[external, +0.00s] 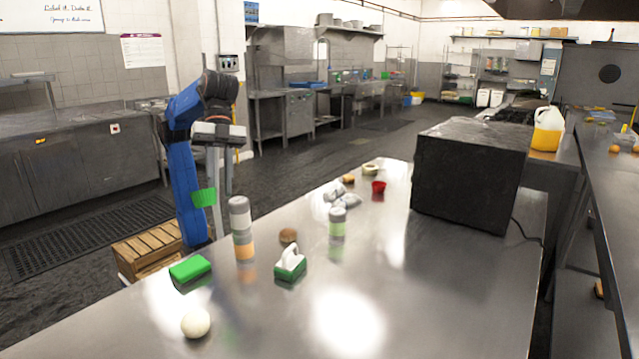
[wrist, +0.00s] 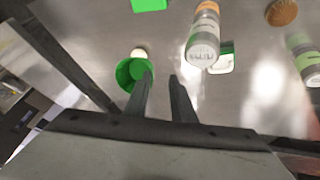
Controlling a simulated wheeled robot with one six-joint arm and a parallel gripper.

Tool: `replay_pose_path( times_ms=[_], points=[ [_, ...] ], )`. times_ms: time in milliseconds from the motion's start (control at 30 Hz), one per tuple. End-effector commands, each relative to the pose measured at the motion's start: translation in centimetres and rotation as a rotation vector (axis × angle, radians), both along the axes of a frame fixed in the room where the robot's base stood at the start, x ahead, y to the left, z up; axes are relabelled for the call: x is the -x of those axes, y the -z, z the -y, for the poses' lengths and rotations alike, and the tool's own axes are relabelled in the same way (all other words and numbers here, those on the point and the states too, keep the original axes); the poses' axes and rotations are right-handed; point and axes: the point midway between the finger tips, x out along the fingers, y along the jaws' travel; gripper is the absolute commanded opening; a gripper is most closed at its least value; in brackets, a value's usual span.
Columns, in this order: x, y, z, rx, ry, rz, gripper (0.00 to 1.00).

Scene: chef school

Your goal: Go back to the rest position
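My gripper (external: 219,188) hangs below the raised blue arm, pointing down near the left edge of the steel table (external: 400,300). In the wrist view its two fingers (wrist: 160,82) are apart, with nothing between them that I can see. A green cup (wrist: 130,72) shows at the left fingertip, which overlaps its rim. The cup (external: 204,197) also shows in the external view at fingertip height, apparently above table level. I cannot tell if it touches the finger.
Near the arm on the table are a grey-capped bottle (external: 241,222), a green sponge (external: 190,268), a white ball (external: 196,323), a green-and-white brush (external: 290,265) and a brown round item (external: 288,236). A black box (external: 470,175) stands farther right. A wooden crate (external: 148,248) is beside the arm.

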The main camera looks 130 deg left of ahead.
Motion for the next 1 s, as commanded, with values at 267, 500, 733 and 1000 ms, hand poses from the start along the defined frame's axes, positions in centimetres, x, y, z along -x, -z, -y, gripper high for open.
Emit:
replay_pose_path(
  times_ms=[267,500,733,1000],
  points=[
    [5.6,2.7,-1.6,0.013,-0.016,0.108,0.23],
    [10.2,8.3,-4.8,-0.014,-0.078,0.136,0.23],
    [16.5,19.2,-10.5,-0.098,-0.210,0.068,0.23],
    [23.6,30.6,-15.3,-0.185,-0.331,-0.009,0.23]
  ],
)
